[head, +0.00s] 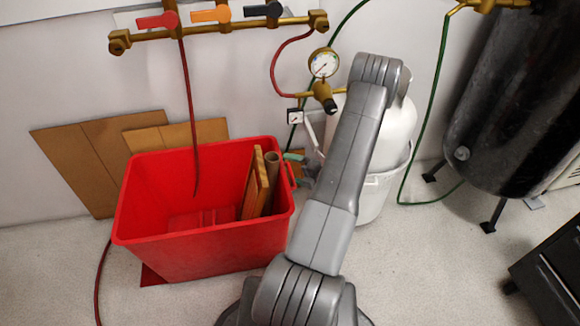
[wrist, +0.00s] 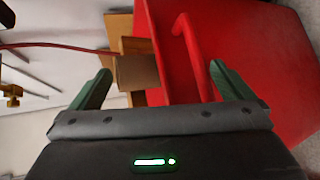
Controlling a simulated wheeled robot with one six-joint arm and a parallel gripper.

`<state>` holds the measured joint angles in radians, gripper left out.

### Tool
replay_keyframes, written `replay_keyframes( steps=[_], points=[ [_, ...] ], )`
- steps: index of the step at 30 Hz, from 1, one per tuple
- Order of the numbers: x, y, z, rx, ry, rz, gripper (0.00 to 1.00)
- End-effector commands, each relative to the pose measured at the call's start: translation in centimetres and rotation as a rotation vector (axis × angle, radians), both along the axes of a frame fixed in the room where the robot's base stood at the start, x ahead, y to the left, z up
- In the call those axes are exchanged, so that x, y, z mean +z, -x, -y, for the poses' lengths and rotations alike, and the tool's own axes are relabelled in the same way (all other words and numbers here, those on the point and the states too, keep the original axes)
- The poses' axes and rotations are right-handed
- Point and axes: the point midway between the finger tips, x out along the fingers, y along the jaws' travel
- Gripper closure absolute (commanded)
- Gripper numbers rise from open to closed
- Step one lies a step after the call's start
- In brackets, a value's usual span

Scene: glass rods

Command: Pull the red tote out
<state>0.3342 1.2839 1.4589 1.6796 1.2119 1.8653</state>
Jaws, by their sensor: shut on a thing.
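The red tote (head: 200,252) stands upright on the floor near the wall and is open at the top. Two brown plank-like pieces (head: 257,185) and a tube (head: 271,172) lean inside its right end. My gripper (head: 297,170) is at the tote's right end, beside its red handle (head: 291,174), and is shut on the tote there. In the wrist view the red handle (wrist: 192,48) runs along the tote's wall (wrist: 245,55), and the green fingers of my gripper (wrist: 160,70) stand on either side. The exact contact is partly hidden by my arm.
Cardboard sheets (head: 75,160) lean on the wall behind the tote. A red hose (head: 188,110) hangs from the valve pipe (head: 220,28) into the tote's outline. A white bucket (head: 375,200) holds a white cylinder (head: 397,125) at right. A black tank (head: 515,100) stands farther right.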

Motion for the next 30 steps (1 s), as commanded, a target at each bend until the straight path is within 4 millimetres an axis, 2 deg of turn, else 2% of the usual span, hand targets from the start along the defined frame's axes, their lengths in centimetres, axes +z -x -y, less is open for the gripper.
replay_keyframes(
  steps=[1, 2, 3, 4, 30],
  points=[
    [1.7, 0.3, 0.0, 0.009, -0.025, 0.011, 0.18],
    [1.7, 0.4, 0.2, 0.009, -0.025, 0.011, 0.2],
    [1.7, 0.5, 0.4, 0.01, -0.024, 0.012, 0.48],
    [1.7, 0.6, 0.6, 0.01, -0.023, 0.013, 0.64],
    [1.8, 3.5, 5.8, 0.008, -0.019, 0.015, 0.64]
  ],
)
